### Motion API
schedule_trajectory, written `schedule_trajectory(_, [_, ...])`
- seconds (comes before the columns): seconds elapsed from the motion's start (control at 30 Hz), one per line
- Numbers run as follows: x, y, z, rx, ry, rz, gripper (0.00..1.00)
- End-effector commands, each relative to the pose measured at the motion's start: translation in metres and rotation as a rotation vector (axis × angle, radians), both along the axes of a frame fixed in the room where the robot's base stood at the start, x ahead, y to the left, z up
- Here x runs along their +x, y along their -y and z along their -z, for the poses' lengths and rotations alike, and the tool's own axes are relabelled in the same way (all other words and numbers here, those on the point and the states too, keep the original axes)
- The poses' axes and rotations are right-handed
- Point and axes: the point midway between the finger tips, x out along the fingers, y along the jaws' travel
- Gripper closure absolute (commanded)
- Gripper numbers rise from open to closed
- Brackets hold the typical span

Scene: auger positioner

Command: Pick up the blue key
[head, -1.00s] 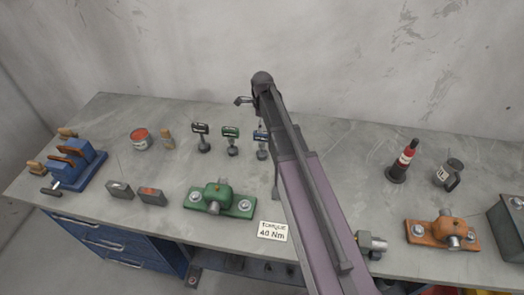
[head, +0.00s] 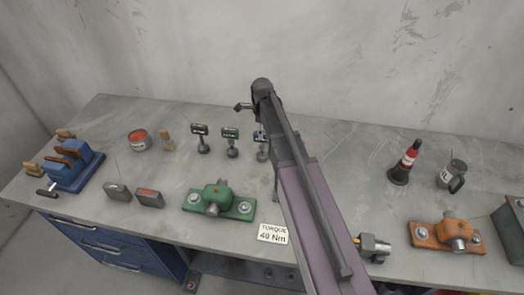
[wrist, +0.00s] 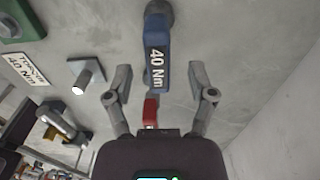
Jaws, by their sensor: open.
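The blue key (wrist: 157,72) carries a white "40 Nm" label on a black plate and runs up and down the middle of the wrist view. In the head view the blue key (head: 262,155) stands on the bench, partly hidden by my arm. My gripper (wrist: 160,75) is open, with one finger on each side of the key and a visible gap to both. I cannot tell how far above or beside the key it is in depth. A small red piece (wrist: 150,112) shows just below the blue part, near my palm.
A green fixture (head: 218,198) and a "TORQUE 40 Nm" sign (head: 272,234) lie in front. An orange fixture (head: 450,233) and red-white bottle (head: 406,162) are to the right. The wall (head: 330,60) is behind.

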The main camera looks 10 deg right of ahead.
Motion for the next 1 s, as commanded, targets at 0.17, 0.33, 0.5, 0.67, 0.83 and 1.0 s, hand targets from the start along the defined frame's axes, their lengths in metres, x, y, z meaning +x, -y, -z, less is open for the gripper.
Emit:
schedule_trajectory(0.17, [-0.002,-0.001,0.018,0.000,0.000,0.000,0.29])
schedule_trajectory(0.33, [-0.002,0.000,0.030,0.000,0.000,0.001,0.29])
schedule_trajectory(0.5, [-0.002,0.000,0.036,0.000,0.000,0.001,0.29])
schedule_trajectory(0.67, [-0.002,0.000,0.037,0.000,0.000,0.001,0.29])
schedule_trajectory(0.83, [-0.002,0.000,0.037,0.000,0.000,0.001,0.29])
schedule_trajectory(1.0, [-0.002,0.000,0.037,0.000,0.000,0.001,0.29])
